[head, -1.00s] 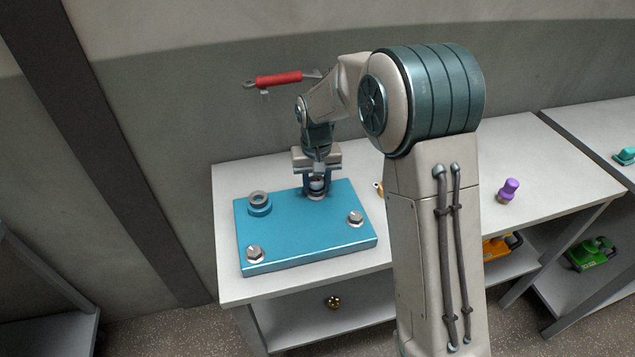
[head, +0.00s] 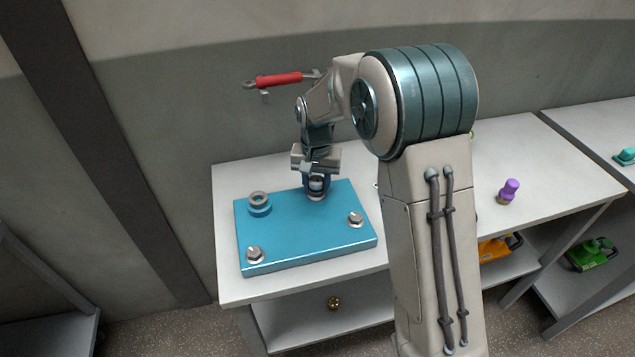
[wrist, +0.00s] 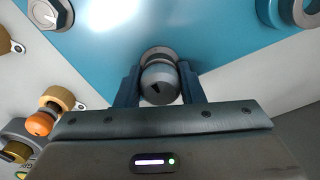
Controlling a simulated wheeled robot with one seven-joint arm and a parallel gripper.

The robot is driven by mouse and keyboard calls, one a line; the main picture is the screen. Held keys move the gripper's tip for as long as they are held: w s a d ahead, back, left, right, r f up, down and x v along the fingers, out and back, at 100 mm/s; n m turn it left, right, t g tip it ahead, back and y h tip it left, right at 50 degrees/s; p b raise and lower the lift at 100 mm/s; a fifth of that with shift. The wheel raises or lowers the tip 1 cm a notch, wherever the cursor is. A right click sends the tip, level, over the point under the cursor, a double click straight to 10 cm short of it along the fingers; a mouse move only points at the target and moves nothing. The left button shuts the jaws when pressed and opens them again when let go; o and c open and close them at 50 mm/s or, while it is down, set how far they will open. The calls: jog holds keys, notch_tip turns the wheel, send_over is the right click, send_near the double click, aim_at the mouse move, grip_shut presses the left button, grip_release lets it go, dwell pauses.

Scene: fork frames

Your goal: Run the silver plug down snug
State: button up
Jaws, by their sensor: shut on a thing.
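The silver plug (wrist: 159,84) is a round grey piece with a dark mark on its top. In the wrist view it sits between the two fingers of my gripper (wrist: 160,88), which is shut on it. A grey ring (wrist: 158,55) on the blue plate (wrist: 110,55) shows just beyond the plug. In the head view my gripper (head: 317,184) is at the back right part of the blue plate (head: 300,235), over that ring, and the plug is mostly hidden by the fingers. I cannot tell how deep the plug sits.
A purple-topped plug (head: 509,190) stands on the right. A red-handled wrench (head: 279,79) hangs on the wall.

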jog(key=o, duration=0.6)
jog(key=shift+c, duration=0.2)
jog(key=shift+n, duration=0.9)
jog(key=shift+n, duration=0.8)
jog(key=shift+n, duration=0.9)
